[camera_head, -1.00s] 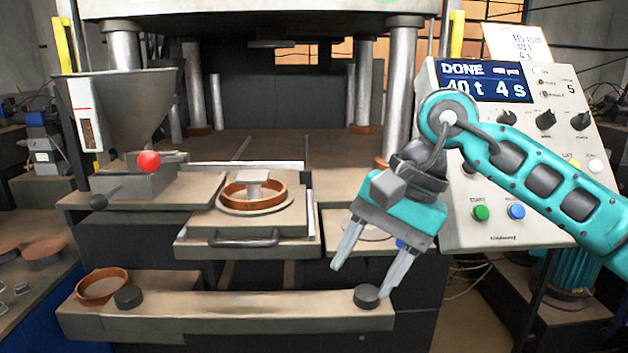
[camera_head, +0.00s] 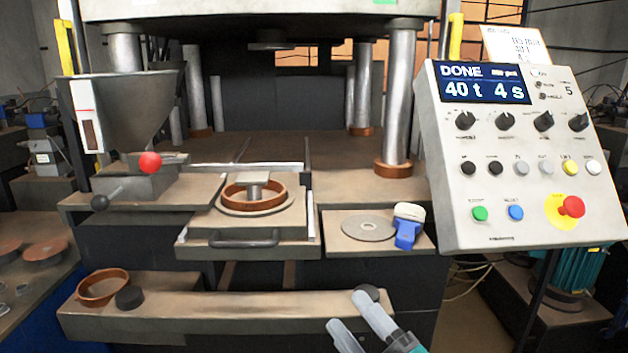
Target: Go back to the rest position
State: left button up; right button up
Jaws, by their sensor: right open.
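My right gripper (camera_head: 357,320) shows at the bottom edge of the head view, right of centre. Its two grey fingers are apart, with nothing between them. The fingers stand in front of the right end of the front ledge, and one partly covers a black knob (camera_head: 367,292) there. Only the fingers and a bit of the teal body show; the rest of the arm is out of the picture. My left gripper is not in view.
The control panel (camera_head: 480,220) at right reads DONE, 40 t, 4 s. A grey disc (camera_head: 368,228) and a blue-and-white tool (camera_head: 408,228) lie on the right shelf. A brown ring mould (camera_head: 254,193) sits on the drawer plate. A hopper (camera_head: 135,110) stands left.

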jog(key=s+d+f+m+g+h, duration=0.2)
jog(key=s+d+f+m+h, duration=0.1)
jog(key=f, duration=0.5)
jog(key=s+d+f+m+g+h, duration=0.2)
jog(key=s+d+f+m+h, duration=0.2)
jog(key=s+f+m, duration=0.3)
jog(key=s+d+f+m+g+h, duration=0.3)
jog(key=f+m, duration=0.5)
jog(key=f, duration=0.3)
jog(key=shift+s+d+f+h, duration=0.2)
jog(key=shift+s+d+h, duration=0.5)
jog(key=shift+s+d, duration=0.3)
